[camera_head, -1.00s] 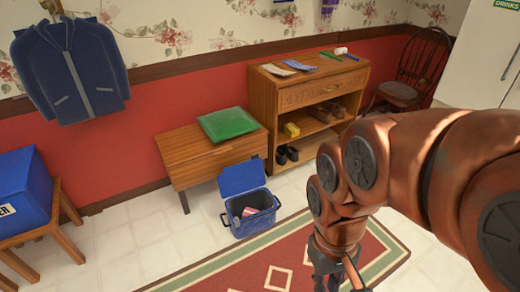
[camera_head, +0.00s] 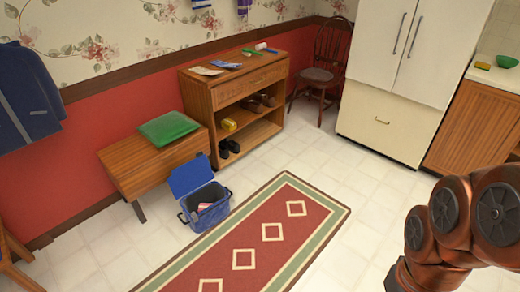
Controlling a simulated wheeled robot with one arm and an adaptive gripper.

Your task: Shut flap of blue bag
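The blue bag (camera_head: 207,210) stands on the tiled floor in the head view, left of centre, at the edge of the rug. Its flap (camera_head: 190,174) is up and tilted back toward the wooden bench, so the top is open. A small red and white item (camera_head: 204,206) shows inside it. My arm is at the lower right, well apart from the bag. My gripper is outside the picture.
A red and green rug (camera_head: 258,232) lies right of the bag. A wooden bench (camera_head: 140,178) with a green cushion (camera_head: 168,130) stands behind it. A shelf unit (camera_head: 262,92) with shoes is farther back. A chair (camera_head: 320,70) and a fridge (camera_head: 390,95) stand beyond open floor.

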